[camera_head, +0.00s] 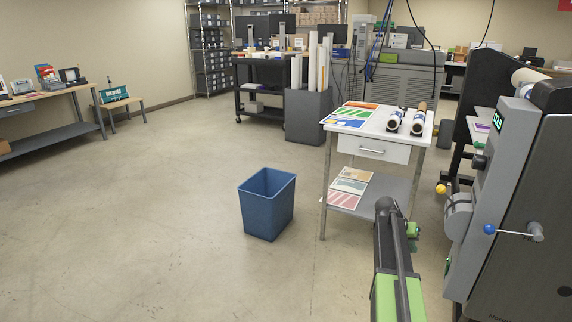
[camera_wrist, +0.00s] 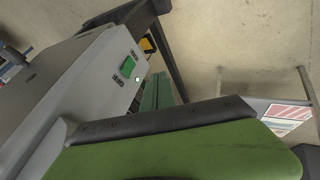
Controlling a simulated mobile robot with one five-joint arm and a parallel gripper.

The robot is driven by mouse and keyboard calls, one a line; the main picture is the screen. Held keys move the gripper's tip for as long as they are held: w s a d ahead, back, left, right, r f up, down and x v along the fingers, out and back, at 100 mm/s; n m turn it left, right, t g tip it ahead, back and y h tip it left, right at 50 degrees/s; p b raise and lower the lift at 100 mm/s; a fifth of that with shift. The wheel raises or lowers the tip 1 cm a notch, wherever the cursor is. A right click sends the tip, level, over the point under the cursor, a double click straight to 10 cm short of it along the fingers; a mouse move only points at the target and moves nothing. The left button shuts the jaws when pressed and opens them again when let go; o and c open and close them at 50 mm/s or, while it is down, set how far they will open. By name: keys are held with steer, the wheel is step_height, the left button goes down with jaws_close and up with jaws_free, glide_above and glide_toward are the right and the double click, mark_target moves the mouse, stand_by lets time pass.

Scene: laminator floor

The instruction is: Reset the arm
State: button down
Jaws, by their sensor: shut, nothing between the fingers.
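My arm, dark with green parts, reaches forward from the bottom of the head view, right of centre. My gripper (camera_head: 413,237) shows only as small green parts beside the arm, in front of the white-topped cart. It is shut and empty. In the wrist view, a large green and black part of my own arm or gripper fills the bottom, and the fingertips are not clear. The grey laminator (camera_head: 505,170) stands just right of my arm.
The cart (camera_head: 375,130) holds printed sheets and two rolls; its lower shelf carries more sheets (camera_head: 351,184). A blue bin (camera_head: 267,205) stands left of it. A dark box of paper tubes (camera_head: 308,115) stands behind. The floor (camera_head: 130,220) at left is open.

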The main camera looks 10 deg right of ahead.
steer(key=w+a+f+n+t+y, duration=0.1)
steer(key=w+a+n, duration=0.1)
steer(key=a, duration=1.1)
steer(key=w+a+f+n+t+y, duration=0.1)
steer(key=w+a+n, duration=0.1)
steer(key=a, duration=1.1)
steer(key=s+a+f+n+g+y, duration=0.1)
steer(key=s+a+n+y, duration=0.1)
steer(key=s+a, duration=0.65)
steer(key=s+a+f+n+y, duration=0.25)
steer(key=s+a, duration=0.25)
steer(key=a, duration=0.6)
step_height(320, 180, up, 13)
steer(key=a+p, duration=0.1)
steer(key=p, duration=1.1)
steer(key=shift+s+a+n+g+y, duration=0.2)
steer(key=shift+s+n+g+y, duration=0.05)
steer(key=shift+n+g+y, duration=0.15)
